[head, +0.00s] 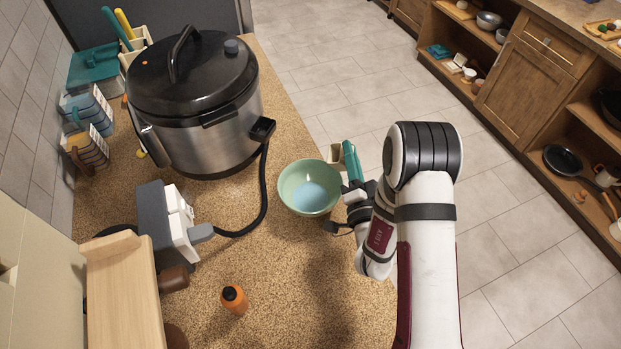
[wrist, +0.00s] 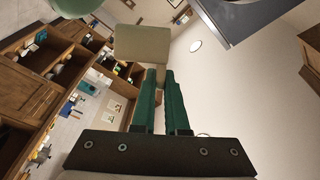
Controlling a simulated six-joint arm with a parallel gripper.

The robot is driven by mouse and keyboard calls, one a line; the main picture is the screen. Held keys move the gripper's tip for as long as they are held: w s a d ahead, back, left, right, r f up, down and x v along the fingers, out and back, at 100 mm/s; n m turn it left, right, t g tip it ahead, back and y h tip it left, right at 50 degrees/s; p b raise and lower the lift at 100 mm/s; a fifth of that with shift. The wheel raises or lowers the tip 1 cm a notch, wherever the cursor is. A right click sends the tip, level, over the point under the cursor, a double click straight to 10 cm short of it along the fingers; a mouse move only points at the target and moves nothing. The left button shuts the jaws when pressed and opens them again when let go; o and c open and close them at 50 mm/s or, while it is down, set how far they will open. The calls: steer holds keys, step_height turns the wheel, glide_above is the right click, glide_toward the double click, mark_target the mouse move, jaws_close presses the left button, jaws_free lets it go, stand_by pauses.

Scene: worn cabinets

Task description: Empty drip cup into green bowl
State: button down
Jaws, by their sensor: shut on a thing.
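The green bowl (head: 286,187) stands on the speckled counter near its right edge. A pale blue patch, which looks like liquid, covers its bottom. My gripper (head: 349,160) is just right of and above the bowl's rim, with teal fingers. It is shut on the drip cup (head: 335,155), a small cream piece at the fingertips. In the wrist view the teal fingers (wrist: 160,75) are close together on the cream cup (wrist: 143,42). The cup appears tilted, and its inside is hidden. A corner of the green bowl (wrist: 73,7) shows at the top left there.
A large steel cooker (head: 195,110) with a black lid stands behind and left of the bowl. Its black cord (head: 262,190) runs close to the bowl's left. A grey and white appliance (head: 165,225) is at the left.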

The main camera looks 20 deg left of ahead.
steer(key=w+d+f+m+h+p, duration=0.1)
steer(key=w+d+f+m, duration=0.3)
steer(key=d+f+m, duration=0.1)
steer(key=shift+w+d+f+m+g, duration=0.4)
steer(key=shift+f+m, duration=0.5)
steer(key=shift+m, duration=0.5)
steer(key=shift+s, duration=0.1)
